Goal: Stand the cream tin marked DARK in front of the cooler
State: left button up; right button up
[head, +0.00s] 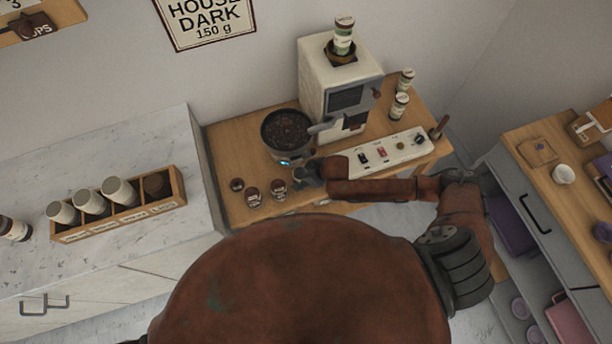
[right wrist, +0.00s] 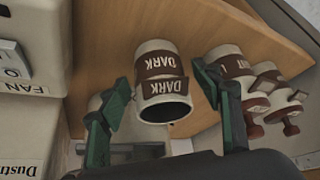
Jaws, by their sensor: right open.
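The cream tin marked DARK (right wrist: 160,65) shows in the right wrist view with a brown label and a dark round end toward the camera. My right gripper (right wrist: 158,80) is open, with its green fingers on either side of this tin; I cannot tell if they touch it. In the head view my right gripper (head: 306,174) is low at the cart's front edge, just right of small brown-topped tins (head: 279,188). The cooler (head: 288,132) is a round pan full of dark beans behind them. My left gripper is not in view.
Another brown-labelled tin (right wrist: 228,66) stands close outside the right finger. A FAN panel (right wrist: 14,68) is at the left of the wrist view. The cream machine (head: 335,85) stands behind the cooler, and a white switch panel (head: 385,150) lies right of my gripper.

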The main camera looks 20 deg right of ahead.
jog(key=p+v, duration=0.1)
jog(key=v, duration=1.1)
jog(key=shift+f, duration=0.1)
jog(key=shift+c, duration=0.2)
dwell(0.5)
